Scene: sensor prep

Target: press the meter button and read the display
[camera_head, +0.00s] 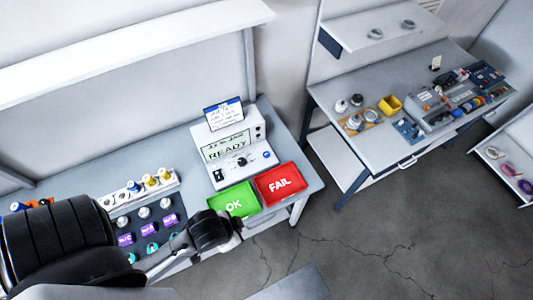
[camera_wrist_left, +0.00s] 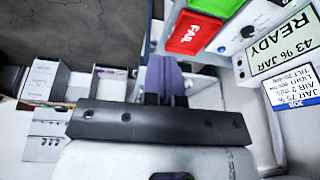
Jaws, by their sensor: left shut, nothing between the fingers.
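The white meter (camera_head: 240,165) stands on the bench in the head view. Its display (camera_head: 226,146) reads "READY" with a smaller line above, which the left wrist view's display (camera_wrist_left: 283,44) shows as "43 % JAR". A round blue button (camera_head: 266,154) sits on its front right, also in the wrist view (camera_wrist_left: 222,49), beside a black knob (camera_wrist_left: 247,31). My left gripper (camera_wrist_left: 164,72) is shut and empty, apart from the meter. In the head view my black left wrist is in front of the green tray; its fingertips are not clear there. My right gripper is not in view.
A job card (camera_head: 224,114) stands on the meter. A green OK tray (camera_head: 233,200) and red FAIL tray (camera_head: 279,184) lie in front. A rack of bottles and jars (camera_head: 140,200) is at left. A second bench (camera_head: 390,90) with parts stands right. Open floor lies between.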

